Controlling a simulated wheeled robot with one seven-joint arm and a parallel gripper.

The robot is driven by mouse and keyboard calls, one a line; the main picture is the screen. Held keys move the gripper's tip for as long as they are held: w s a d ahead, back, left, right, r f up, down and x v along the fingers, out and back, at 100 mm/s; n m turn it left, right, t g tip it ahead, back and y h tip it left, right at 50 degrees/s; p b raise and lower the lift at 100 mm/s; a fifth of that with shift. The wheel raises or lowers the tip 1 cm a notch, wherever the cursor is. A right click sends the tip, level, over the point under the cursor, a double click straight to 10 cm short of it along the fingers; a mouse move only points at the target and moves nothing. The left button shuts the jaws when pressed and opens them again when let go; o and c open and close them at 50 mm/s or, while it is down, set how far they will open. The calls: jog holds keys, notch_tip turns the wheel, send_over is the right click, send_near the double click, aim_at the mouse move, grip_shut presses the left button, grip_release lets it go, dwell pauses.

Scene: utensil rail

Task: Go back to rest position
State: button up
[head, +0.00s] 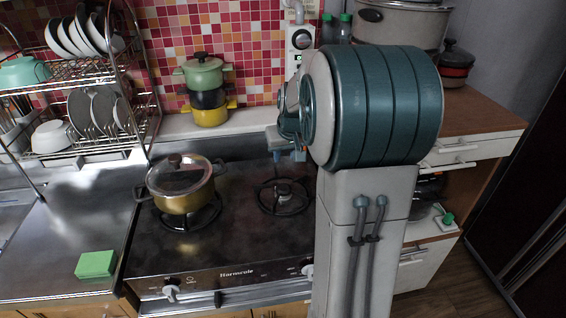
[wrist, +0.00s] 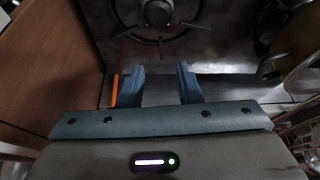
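My gripper (wrist: 161,84) shows in the wrist view with its two blue fingers apart and nothing visible between them. A stove burner (wrist: 154,22) lies beyond the fingertips, on the dark stove top. In the head view my arm is raised at the right of the stove and hides part of the wall and counter behind it. Only small blue parts near my gripper show there, at the left of my arm, above the back of the stove.
A gold pot (head: 183,188) with a glass lid stands on the left burner. Stacked pots (head: 206,88) stand behind the stove. A dish rack (head: 80,75) is at the left, and a green sponge (head: 96,264) lies on the counter. The right burner (head: 284,195) is bare.

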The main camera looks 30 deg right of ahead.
jog(key=shift+s+r, duration=0.2)
jog(key=shift+r, duration=0.25)
jog(key=s+a+n, duration=0.1)
jog(key=s+a, duration=0.7)
jog(key=s, duration=0.3)
jog(key=s+a+n+g, duration=0.1)
jog(key=s+a, duration=0.6)
jog(key=s, duration=0.5)
jog(key=shift+s+a+r+y, duration=0.15)
jog(key=shift+s+a+y, duration=0.1)
jog(key=shift+a+y, duration=0.15)
